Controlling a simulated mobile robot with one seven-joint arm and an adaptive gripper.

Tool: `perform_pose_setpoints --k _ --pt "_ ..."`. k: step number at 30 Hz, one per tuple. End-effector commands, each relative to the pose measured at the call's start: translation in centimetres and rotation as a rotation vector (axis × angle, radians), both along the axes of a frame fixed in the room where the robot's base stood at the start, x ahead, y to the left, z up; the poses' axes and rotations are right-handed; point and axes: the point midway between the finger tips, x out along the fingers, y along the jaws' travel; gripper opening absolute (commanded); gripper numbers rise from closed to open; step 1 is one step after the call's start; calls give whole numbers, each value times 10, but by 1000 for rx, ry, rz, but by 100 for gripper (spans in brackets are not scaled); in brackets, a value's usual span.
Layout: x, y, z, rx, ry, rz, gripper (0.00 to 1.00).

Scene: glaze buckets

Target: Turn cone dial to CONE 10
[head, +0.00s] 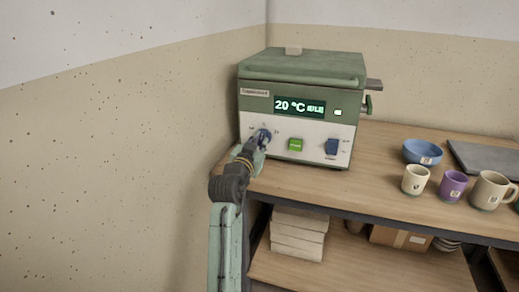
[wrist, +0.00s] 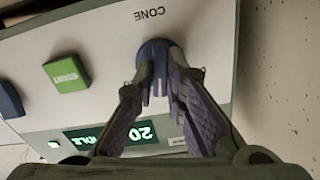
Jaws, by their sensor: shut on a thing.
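The cone dial (wrist: 153,50) is a blue round knob on the white lower panel of the green kiln (head: 300,68). In the wrist view the panel appears upside down, with the word CONE printed beside the dial. My gripper (wrist: 160,83) is shut on the dial, with a finger on each side of it. In the head view the dial (head: 264,134) sits at the panel's left, partly covered by my gripper (head: 258,143). The kiln display (head: 300,106) reads 20 °C and a word that looks like IDLE. The dial's setting is not readable.
A green START button (wrist: 66,73) and a blue switch (head: 332,147) are on the same panel. A blue bowl (head: 422,151), a cream cup (head: 415,180), a purple mug (head: 452,186) and a beige mug (head: 490,189) stand right on the wooden bench (head: 360,190). A wall is close on the left.

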Motion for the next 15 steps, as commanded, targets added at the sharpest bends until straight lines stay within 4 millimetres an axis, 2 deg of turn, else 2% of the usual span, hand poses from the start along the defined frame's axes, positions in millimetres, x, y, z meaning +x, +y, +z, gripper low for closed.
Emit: perform_pose_setpoints --k 1,15 --pt "0 0 -6 41 -15 0 0" --pt "0 1 -5 460 -150 1 0"
